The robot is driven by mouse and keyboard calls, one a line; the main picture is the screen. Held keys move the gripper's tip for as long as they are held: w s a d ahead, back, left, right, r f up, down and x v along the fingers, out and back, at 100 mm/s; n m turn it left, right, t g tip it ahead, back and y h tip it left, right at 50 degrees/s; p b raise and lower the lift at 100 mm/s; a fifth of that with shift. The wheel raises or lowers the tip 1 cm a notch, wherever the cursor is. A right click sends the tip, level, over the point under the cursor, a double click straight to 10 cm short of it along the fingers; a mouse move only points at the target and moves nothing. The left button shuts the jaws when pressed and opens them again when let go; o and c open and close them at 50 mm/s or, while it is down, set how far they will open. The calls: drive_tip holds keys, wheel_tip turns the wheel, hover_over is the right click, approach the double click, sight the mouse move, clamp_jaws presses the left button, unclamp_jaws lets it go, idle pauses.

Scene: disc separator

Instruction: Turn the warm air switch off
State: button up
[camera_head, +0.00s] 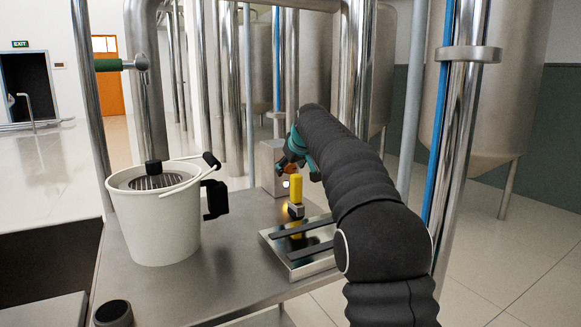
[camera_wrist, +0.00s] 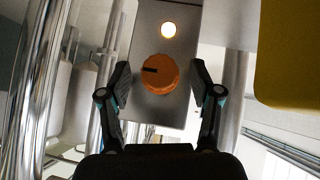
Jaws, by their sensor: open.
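The warm air switch looks to be the round orange knob (camera_wrist: 160,74) on a grey metal box (camera_wrist: 150,108). A dark mark on the knob points left in the wrist view. A round lamp (camera_wrist: 168,30) on the same face glows warm white. In the head view the box (camera_head: 268,160) stands at the back of the steel table, with the knob (camera_head: 287,168) partly hidden by my gripper. My gripper (camera_wrist: 161,76) is open, with one finger on each side of the knob. Gaps show between fingers and knob; I cannot tell the depth between them.
A yellow-handled tool (camera_head: 296,188) stands near a shallow metal tray (camera_head: 316,267) with dark bars, beneath my arm. A white bucket (camera_head: 158,226) with a black-knobbed lid stands at the left. Steel pipes (camera_head: 462,130) rise close around the table.

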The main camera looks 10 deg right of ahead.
drive_tip(key=c, duration=1.1)
drive_tip(key=h+b, duration=0.1)
drive_tip(key=n+t+h+b, duration=0.1)
drive_tip(key=n+h+b, duration=0.1)
drive_tip(key=shift+s+a+f+t+h+b, duration=0.1)
drive_tip(key=shift+a+f+t+h+b, duration=0.2)
drive_tip(key=shift+f+t+h+b, duration=0.1)
drive_tip(key=shift+n+t+h+b, duration=0.3)
drive_tip(key=shift+n+h+b, duration=0.3)
drive_tip(key=shift+b, duration=0.65)
drive_tip(key=shift+a+r+n+t+h+b, duration=0.1)
drive_tip(key=shift+n+t+h+b, duration=0.35)
drive_tip(key=shift+b, duration=0.5)
drive_tip(key=shift+r, duration=0.1)
